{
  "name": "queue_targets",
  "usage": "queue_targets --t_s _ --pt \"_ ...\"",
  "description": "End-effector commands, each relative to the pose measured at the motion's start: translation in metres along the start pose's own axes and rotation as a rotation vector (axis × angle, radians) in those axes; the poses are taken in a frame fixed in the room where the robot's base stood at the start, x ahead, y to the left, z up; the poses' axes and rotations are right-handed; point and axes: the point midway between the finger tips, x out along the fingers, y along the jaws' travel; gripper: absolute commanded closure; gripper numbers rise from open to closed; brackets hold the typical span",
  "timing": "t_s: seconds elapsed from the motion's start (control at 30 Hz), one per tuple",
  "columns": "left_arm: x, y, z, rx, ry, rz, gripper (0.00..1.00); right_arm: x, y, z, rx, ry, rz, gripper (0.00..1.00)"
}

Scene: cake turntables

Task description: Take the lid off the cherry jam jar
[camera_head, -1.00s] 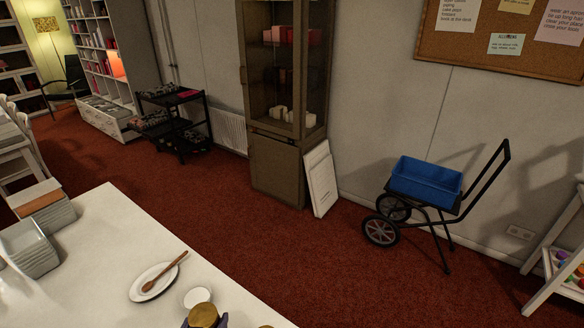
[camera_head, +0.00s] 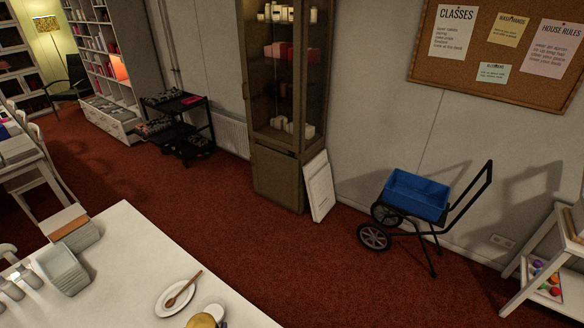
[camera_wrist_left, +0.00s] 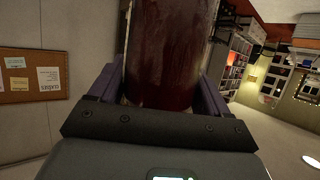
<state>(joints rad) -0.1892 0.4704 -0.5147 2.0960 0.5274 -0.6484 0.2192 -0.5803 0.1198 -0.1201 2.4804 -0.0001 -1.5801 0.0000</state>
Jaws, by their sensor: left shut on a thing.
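My left gripper (camera_head: 222,323) shows only as a sliver of purple finger at the bottom edge of the head view. Beside it is a round gold lid (camera_head: 203,320), cut off by the frame edge. In the left wrist view a dark red glass jar (camera_wrist_left: 165,40) stands between the two purple fingers of my left gripper (camera_wrist_left: 165,72), which is shut on it. The jar's upper end and label are out of that view. My right gripper is not in view.
On the white table (camera_head: 125,255) are an oval plate (camera_head: 163,305) with a wooden spoon (camera_head: 184,288), a small white round piece (camera_head: 214,309) and stacked grey containers (camera_head: 62,270). A blue cart (camera_head: 415,195) stands across the red floor. The table's middle is clear.

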Motion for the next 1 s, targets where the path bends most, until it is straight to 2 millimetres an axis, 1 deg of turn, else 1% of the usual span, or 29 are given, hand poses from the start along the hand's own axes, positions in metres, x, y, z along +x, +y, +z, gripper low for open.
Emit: queue_targets --t_s 0.03,0.1,0.23,0.4,0.53,0.77,0.87,1.0 --pt "-0.012 0.000 -0.022 -0.001 0.003 0.001 0.83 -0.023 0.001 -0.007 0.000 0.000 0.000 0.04" --pt "-0.020 0.000 -0.032 -0.001 0.003 0.000 0.83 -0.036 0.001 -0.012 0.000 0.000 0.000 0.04" --pt "-0.033 0.000 -0.047 -0.002 0.001 -0.001 0.83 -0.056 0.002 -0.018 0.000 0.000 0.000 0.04" --pt "-0.043 -0.001 -0.060 -0.002 0.003 -0.002 0.83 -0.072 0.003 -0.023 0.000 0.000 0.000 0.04" --pt "-0.047 -0.001 -0.065 -0.002 0.003 -0.002 0.83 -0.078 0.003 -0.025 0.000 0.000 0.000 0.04" --pt "-0.050 0.004 -0.070 0.006 0.004 0.018 0.83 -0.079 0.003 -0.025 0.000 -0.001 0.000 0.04" --pt "-0.051 0.013 -0.075 0.022 0.005 0.053 0.83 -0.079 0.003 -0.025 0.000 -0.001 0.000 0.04" --pt "-0.054 0.031 -0.089 0.056 0.007 0.133 0.83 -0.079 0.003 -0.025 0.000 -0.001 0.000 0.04"
